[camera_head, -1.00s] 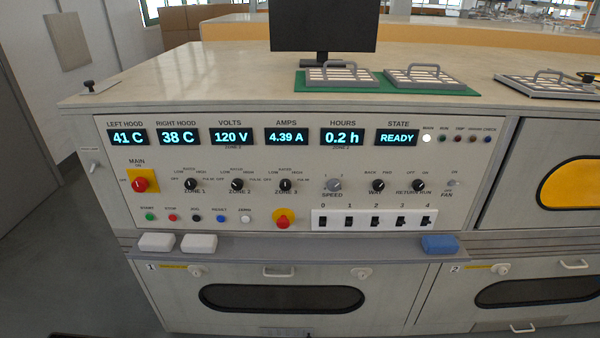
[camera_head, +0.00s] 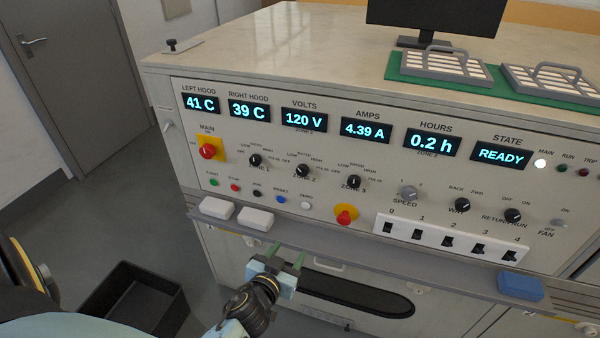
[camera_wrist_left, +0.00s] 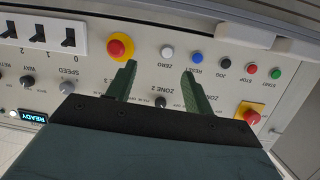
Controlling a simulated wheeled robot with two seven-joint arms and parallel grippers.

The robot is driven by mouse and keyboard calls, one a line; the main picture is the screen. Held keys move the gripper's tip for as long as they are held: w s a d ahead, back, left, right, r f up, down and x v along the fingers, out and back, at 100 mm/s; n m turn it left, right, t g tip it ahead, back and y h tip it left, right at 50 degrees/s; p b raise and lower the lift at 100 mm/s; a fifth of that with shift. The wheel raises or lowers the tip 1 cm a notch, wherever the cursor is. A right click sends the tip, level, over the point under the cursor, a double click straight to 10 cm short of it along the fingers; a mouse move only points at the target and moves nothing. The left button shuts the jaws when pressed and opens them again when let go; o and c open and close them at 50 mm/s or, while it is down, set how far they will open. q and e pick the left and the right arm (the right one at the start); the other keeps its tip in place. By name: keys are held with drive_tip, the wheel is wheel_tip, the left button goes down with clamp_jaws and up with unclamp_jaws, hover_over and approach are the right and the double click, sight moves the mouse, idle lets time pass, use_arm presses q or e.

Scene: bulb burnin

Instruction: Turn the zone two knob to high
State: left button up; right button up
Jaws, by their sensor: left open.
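The zone two knob (camera_head: 302,171) is a small black dial in the control panel's middle row, between the zone one knob (camera_head: 255,160) and the zone three knob (camera_head: 354,181). Its pointer seems to lean to the upper left, but it is too small to be sure. My left gripper (camera_head: 286,255) is open and empty, below the knob near the front ledge. In the left wrist view the panel appears upside down; the zone two knob (camera_wrist_left: 160,102) shows near the gripper's body, between the two fingers, partly hidden. My right gripper is not in view.
A ledge below the panel carries two white blocks (camera_head: 216,208) and a blue block (camera_head: 520,286). A red emergency button (camera_head: 345,215) and a row of switches (camera_head: 448,242) sit right of the gripper. A black bin (camera_head: 134,302) stands on the floor.

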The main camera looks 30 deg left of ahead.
sight(302, 172)
use_arm(q)
wheel_tip(302, 172, up, 12)
drive_tip(key=w+a+n+t+y, duration=0.1)
drive_tip(key=w+a+t+y, duration=0.1)
drive_tip(key=a+t, duration=0.1)
drive_tip(key=shift+h, duration=0.3)
drive_tip(key=p+x, duration=0.1)
drive_tip(key=x, duration=1.1)
drive_tip(key=shift+w, duration=0.3)
drive_tip(key=c, duration=1)
